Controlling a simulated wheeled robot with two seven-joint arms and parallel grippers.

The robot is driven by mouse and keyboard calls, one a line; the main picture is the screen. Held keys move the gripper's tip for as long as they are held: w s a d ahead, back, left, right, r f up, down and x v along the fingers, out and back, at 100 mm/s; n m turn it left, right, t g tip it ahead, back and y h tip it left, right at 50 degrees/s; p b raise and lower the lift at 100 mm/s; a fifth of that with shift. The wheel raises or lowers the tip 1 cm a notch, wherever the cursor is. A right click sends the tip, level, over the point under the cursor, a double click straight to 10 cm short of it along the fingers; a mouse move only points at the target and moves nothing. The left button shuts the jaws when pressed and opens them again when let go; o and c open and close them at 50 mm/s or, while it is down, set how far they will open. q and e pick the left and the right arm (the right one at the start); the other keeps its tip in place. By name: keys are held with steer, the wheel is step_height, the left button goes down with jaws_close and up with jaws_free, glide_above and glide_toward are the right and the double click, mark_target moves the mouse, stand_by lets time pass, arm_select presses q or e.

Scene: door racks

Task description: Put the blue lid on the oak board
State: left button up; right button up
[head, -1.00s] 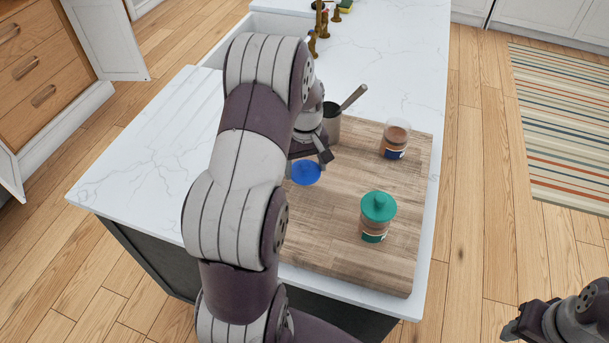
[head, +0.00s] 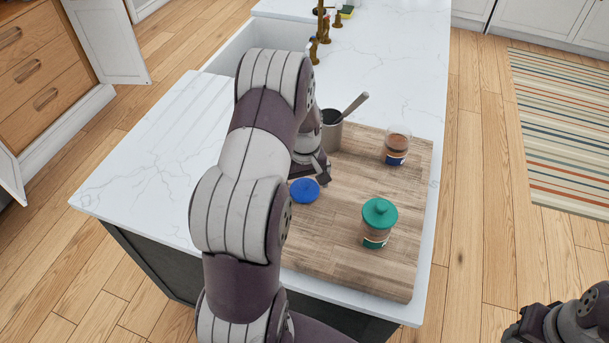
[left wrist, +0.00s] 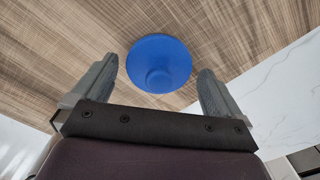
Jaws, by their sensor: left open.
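The blue lid (head: 304,191) lies on the oak board (head: 335,245), near its left edge. In the left wrist view the lid (left wrist: 158,63) shows as a round blue disc with a small raised centre, against the wood grain. My left gripper (head: 318,178) is just beside and above the lid in the head view. In the left wrist view its two fingers (left wrist: 158,85) are spread apart, with the lid beyond and between them and not clamped. My right gripper (head: 512,336) is only partly in view at the lower right, and its jaws cannot be made out.
A green-lidded jar (head: 378,222) stands on the board's right side. An open jar with a blue label (head: 396,148) stands at the back. A grey pot with a utensil (head: 332,132) is behind my left gripper. The board's front is clear.

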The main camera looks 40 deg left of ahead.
mark_target(305, 182)
arm_select(q)
step_height(305, 182, up, 12)
steer(key=b, duration=0.2)
